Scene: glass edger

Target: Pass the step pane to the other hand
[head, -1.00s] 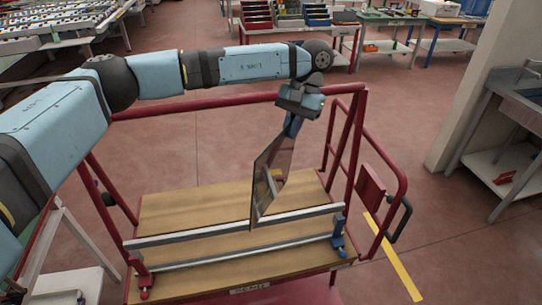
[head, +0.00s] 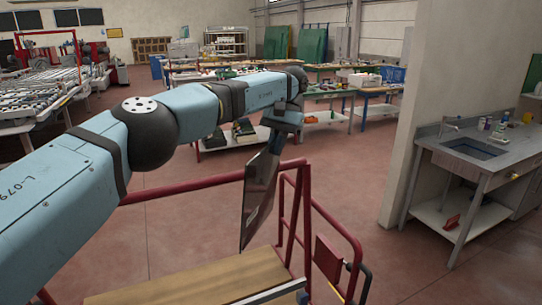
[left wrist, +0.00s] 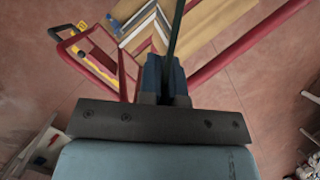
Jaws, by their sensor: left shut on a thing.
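The step pane (head: 260,195) is a dark, glossy sheet hanging upright and slightly tilted from my left gripper (head: 279,135). My left gripper is shut on its upper end. In the left wrist view the pane (left wrist: 175,32) shows nearly edge-on as a thin dark strip between the blue fingers (left wrist: 165,80). The pane hangs by the red-framed trolley (head: 187,189), in front of its right end frame in the head view. My right gripper is in neither view.
The trolley's wooden deck (head: 185,283) and grey rail (head: 270,294) lie low in the head view. A sink bench (head: 480,165) stands at the right beside a pale pillar (head: 412,110). Workbenches (head: 335,118) stand behind. Red floor between is open.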

